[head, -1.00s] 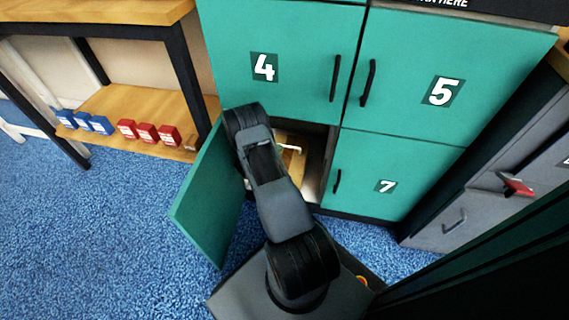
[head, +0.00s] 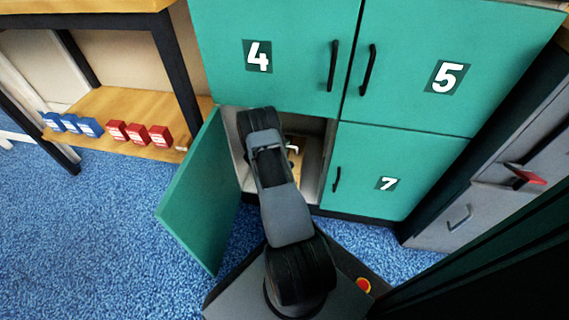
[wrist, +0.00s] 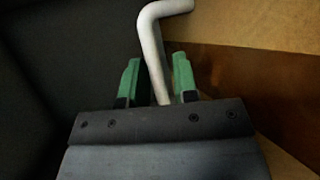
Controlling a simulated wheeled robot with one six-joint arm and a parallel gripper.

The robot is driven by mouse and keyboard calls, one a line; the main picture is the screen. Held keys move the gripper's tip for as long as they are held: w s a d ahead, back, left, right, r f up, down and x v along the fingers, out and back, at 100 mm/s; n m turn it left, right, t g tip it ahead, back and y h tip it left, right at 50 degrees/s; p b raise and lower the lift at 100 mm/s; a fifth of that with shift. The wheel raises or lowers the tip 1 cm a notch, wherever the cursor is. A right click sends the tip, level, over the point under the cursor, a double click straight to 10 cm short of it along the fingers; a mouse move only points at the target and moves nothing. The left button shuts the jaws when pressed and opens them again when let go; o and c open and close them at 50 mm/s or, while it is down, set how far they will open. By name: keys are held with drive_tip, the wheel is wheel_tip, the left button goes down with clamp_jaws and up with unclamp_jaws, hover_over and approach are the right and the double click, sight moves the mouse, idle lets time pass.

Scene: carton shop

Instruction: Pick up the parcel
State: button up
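The parcel is a brown carton (head: 297,172) with a white handle (head: 292,149), inside the open lower-left locker compartment. My arm covers much of it in the head view, and my gripper is hidden there. In the wrist view the carton's tan and brown surface (wrist: 245,24) fills the upper right. The bent white handle (wrist: 150,42) runs down between the green fingertips of my gripper (wrist: 157,78). The fingers are apart, one on each side of the handle, with a narrow gap showing at each side. My gripper looks open around the handle.
The open green door (head: 200,195) stands out to the left of my arm. Closed doors 4 (head: 290,65), 5 (head: 425,100) and 7 (head: 385,160) surround the compartment. A wooden shelf (head: 110,105) with several small red and blue boxes is at left. Blue carpet lies in front.

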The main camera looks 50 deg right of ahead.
clamp_jaws()
drive_tip(key=shift+a+f, duration=0.1)
idle(1.1)
